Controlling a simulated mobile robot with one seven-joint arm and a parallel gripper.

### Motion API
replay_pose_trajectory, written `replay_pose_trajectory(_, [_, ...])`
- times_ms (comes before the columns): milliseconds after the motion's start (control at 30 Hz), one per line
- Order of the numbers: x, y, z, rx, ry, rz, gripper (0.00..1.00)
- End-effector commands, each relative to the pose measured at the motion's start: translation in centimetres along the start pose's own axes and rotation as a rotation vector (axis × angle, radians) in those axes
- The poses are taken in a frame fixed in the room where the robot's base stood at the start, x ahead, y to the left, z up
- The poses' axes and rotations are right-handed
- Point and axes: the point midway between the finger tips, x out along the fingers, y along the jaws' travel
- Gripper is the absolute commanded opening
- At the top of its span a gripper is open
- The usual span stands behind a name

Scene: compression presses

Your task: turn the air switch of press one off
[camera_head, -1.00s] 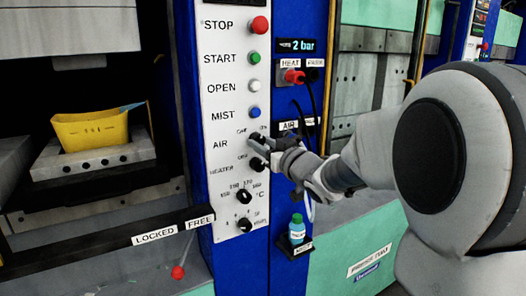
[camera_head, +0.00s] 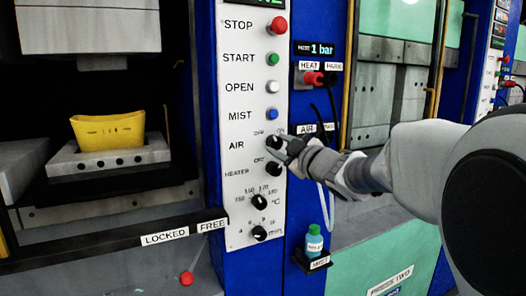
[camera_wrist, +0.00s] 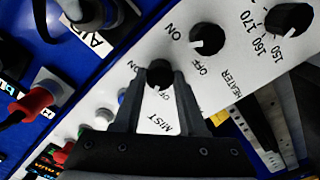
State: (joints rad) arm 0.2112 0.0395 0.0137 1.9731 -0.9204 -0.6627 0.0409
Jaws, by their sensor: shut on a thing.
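The air switch of press one is a black knob (camera_wrist: 158,74) on the white control panel (camera_head: 236,190), beside the AIR label. In the wrist view it sits between the two fingers, with ON and OFF printed near it. In the head view my gripper (camera_head: 278,145) reaches in from the right and mostly covers the knob. My gripper is shut on the knob; its fingers show on both sides of it in the wrist view (camera_wrist: 160,80). I cannot tell which mark the knob points to. The pressure display (camera_head: 318,48) reads 1 bar.
The heater knob (camera_head: 273,170) is just below the air switch, with other dials lower. The red STOP, green START, white OPEN and blue MIST buttons (camera_head: 272,113) are above. A small bottle (camera_head: 313,243) stands at lower right. A yellow piece (camera_head: 108,130) sits in the press.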

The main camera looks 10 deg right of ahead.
Motion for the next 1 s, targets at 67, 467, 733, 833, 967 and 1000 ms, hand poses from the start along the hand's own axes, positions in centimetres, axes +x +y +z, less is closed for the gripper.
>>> replay_pose_trajectory(67, [0.01, -0.01, -0.01, -0.018, 0.001, 0.001, 0.00])
replay_pose_trajectory(467, [0.01, 0.06, -0.05, -0.042, 0.001, 0.000, 0.00])
replay_pose_trajectory(733, [0.01, 0.05, -0.04, -0.041, 0.000, 0.000, 0.64])
replay_pose_trajectory(833, [0.01, 0.04, -0.03, -0.040, 0.000, 0.000, 0.71])
replay_pose_trajectory(967, [0.01, 0.03, -0.02, -0.040, 0.000, 0.000, 0.71])
replay_pose_trajectory(1000, [0.01, 0.02, -0.02, -0.039, 0.000, 0.000, 0.71])
